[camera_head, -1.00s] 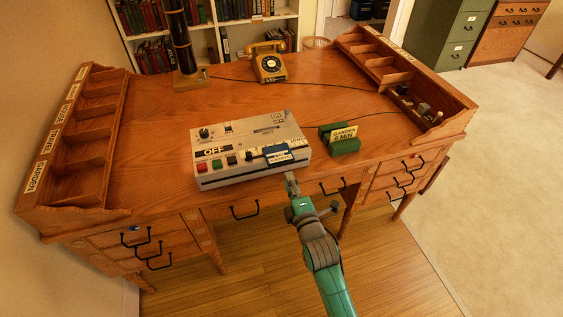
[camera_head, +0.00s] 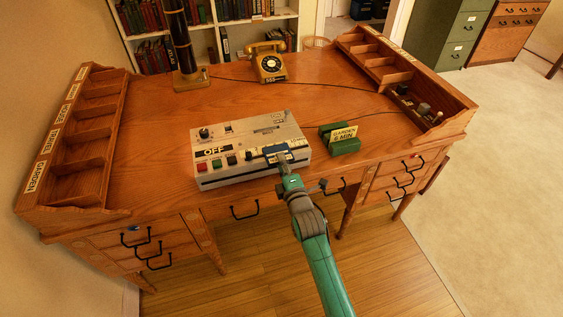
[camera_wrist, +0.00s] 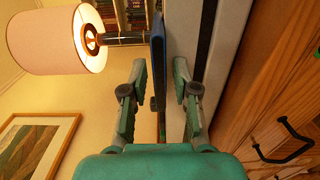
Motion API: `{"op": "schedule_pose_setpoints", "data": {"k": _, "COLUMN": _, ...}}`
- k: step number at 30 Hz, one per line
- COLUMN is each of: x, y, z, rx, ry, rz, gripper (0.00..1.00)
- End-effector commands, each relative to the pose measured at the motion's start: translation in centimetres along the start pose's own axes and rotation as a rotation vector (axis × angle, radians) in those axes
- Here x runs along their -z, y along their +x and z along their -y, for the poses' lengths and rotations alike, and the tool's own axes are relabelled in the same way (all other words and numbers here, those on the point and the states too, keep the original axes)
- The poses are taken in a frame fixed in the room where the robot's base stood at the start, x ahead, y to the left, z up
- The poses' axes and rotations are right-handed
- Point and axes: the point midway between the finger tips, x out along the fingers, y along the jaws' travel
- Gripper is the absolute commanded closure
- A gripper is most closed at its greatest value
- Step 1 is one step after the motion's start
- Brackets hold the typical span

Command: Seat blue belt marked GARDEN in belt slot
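The blue belt (camera_head: 276,149) sits at the front right of the grey control box (camera_head: 225,180). Its label is mostly covered by my gripper in the head view, so I cannot read it now. In the wrist view the blue belt (camera_wrist: 158,48) is a thin upright blue edge between my fingers. My gripper (camera_wrist: 160,80) is open, with a finger on each side of the belt and visible gaps. In the head view my gripper (camera_head: 284,167) is at the box's front edge. I cannot make out the belt slot clearly.
A green holder (camera_head: 345,147) with a "GARDEN 6 MIN" card stands right of the box. A yellow telephone (camera_head: 270,67) and a dark lamp column (camera_head: 181,40) stand behind. Pigeonhole racks line both desk ends.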

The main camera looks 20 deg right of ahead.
Motion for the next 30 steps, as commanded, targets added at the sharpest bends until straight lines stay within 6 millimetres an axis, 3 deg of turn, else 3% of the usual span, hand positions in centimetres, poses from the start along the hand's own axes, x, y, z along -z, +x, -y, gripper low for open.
{"op": "schedule_pose_setpoints", "data": {"k": 3, "x": 0.0, "y": 0.0, "z": 0.0, "rx": 0.000, "ry": 0.000, "rz": 0.000, "gripper": 0.73}}
{"op": "schedule_pose_setpoints", "data": {"k": 10, "x": 0.0, "y": 0.0, "z": 0.0, "rx": 0.000, "ry": 0.000, "rz": 0.000, "gripper": 1.00}}
{"op": "schedule_pose_setpoints", "data": {"k": 17, "x": 0.0, "y": 0.0, "z": -0.1, "rx": -0.001, "ry": 0.000, "rz": 0.000, "gripper": 1.00}}
{"op": "schedule_pose_setpoints", "data": {"k": 24, "x": 0.0, "y": 0.0, "z": -2.4, "rx": -0.004, "ry": 0.000, "rz": 0.000, "gripper": 1.00}}
{"op": "schedule_pose_setpoints", "data": {"k": 30, "x": 0.0, "y": 0.0, "z": -2.5, "rx": 0.000, "ry": 0.000, "rz": 0.000, "gripper": 1.00}}
